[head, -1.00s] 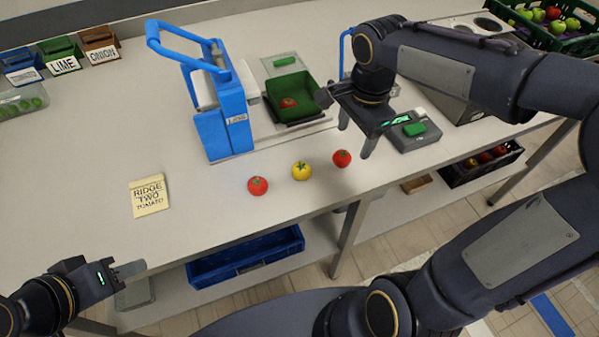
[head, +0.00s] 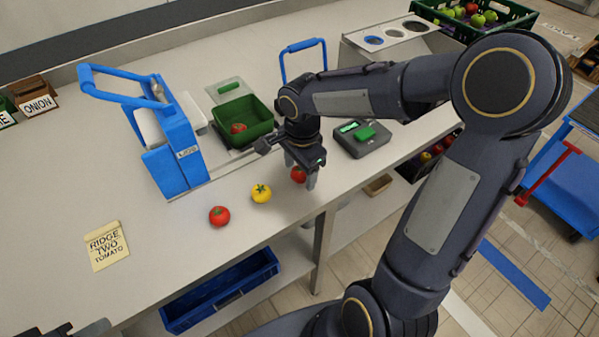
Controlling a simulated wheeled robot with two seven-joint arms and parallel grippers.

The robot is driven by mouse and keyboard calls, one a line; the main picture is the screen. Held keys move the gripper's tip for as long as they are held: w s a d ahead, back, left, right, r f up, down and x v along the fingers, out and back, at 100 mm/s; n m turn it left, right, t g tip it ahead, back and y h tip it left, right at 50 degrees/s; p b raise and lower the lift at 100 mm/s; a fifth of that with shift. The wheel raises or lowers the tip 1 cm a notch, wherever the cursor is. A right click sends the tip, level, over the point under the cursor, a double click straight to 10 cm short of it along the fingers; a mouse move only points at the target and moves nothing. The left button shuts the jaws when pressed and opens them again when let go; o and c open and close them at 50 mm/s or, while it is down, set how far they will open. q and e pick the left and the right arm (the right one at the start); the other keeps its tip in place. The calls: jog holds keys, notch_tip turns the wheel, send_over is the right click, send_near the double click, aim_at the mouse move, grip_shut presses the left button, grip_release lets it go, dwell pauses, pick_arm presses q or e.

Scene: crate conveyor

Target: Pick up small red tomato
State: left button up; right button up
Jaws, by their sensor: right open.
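A red tomato (head: 297,174) sits on the bench, partly hidden by my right gripper (head: 300,178). That gripper is open and points down, with its fingers at the tomato; I cannot tell if they touch it. A yellow tomato (head: 261,194) is to the left, and another red tomato (head: 219,216) is farther left. A further red tomato (head: 238,128) lies in the green tray (head: 258,131). My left gripper (head: 92,329) is only partly visible at the bottom left edge, and its jaws cannot be judged.
A blue-framed machine (head: 171,158) stands behind the tomatoes on the left. A grey scale with a green top (head: 362,142) is right of my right gripper. A note reading "RIDGE TWO TOMATO" (head: 107,246) lies at the left. A blue crate (head: 220,290) is on the lower shelf.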

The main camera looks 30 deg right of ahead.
jog(key=c, duration=1)
jog(key=shift+r, duration=0.1)
jog(key=shift+c, duration=0.2)
